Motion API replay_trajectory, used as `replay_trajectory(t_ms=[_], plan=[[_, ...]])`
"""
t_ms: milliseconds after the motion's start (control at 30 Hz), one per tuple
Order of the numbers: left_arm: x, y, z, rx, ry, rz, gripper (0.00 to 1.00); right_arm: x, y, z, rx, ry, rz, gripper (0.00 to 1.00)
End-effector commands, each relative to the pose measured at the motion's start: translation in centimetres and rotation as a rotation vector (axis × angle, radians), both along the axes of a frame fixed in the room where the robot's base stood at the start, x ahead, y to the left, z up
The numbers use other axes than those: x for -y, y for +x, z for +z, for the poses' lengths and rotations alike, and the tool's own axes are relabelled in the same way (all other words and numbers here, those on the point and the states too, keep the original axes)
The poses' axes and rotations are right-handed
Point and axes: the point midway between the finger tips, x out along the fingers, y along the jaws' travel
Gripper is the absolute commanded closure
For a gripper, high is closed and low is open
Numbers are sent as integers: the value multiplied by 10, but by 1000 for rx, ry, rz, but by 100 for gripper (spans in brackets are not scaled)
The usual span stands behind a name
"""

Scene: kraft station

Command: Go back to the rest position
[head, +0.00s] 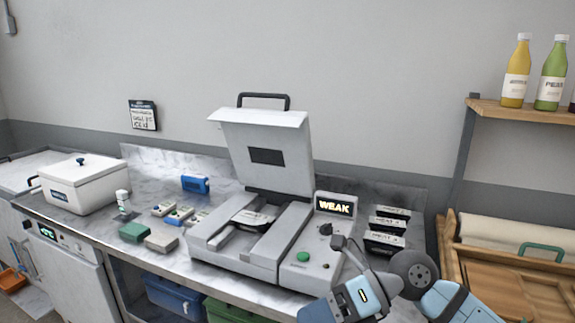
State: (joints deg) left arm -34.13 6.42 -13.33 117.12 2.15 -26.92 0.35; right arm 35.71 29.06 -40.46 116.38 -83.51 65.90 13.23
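My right arm comes in from the lower right. Its dark gripper (338,243) is over the right part of the grey press machine (232,262), near a dark knob and a green button (303,256). The fingertips are small and dark, so I cannot tell whether they are open or shut, or whether they touch the machine. My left gripper is not in view.
The machine's lid (266,135) stands open. A lit sign (335,205) reads "WEAK". A white lidded box (82,187) is on the left counter. Small green and beige blocks (134,232) lie left of the machine. Labelled packs (384,243) and a wooden rack (500,258) are at the right.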

Motion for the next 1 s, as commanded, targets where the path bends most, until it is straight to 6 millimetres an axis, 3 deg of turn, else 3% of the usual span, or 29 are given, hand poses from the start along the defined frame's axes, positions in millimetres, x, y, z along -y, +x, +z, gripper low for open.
replay_trajectory(t_ms=[67, 167, 267, 367, 467, 567, 633, 800, 1000], plan=[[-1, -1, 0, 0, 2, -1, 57, -11, -12, 0, -159, 211, -39, 33], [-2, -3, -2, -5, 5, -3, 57, -12, -13, 3, -367, 475, -140, 33], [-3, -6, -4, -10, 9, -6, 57, 0, -4, -3, -590, 711, -286, 33], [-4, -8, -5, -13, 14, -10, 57, 21, 9, -26, -824, 913, -473, 33], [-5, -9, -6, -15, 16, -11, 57, 50, 18, -68, -1067, 1073, -695, 33], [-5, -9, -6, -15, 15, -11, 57, 80, 15, -128, -1319, 1186, -949, 33], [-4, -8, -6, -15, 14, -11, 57, 99, 3, -176, -1495, 1232, -1131, 33], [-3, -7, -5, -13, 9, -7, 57, 128, -47, -269, -1831, 1243, -1484, 33], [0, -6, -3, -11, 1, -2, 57, 143, -117, -342, -2129, 1167, -1783, 33]])
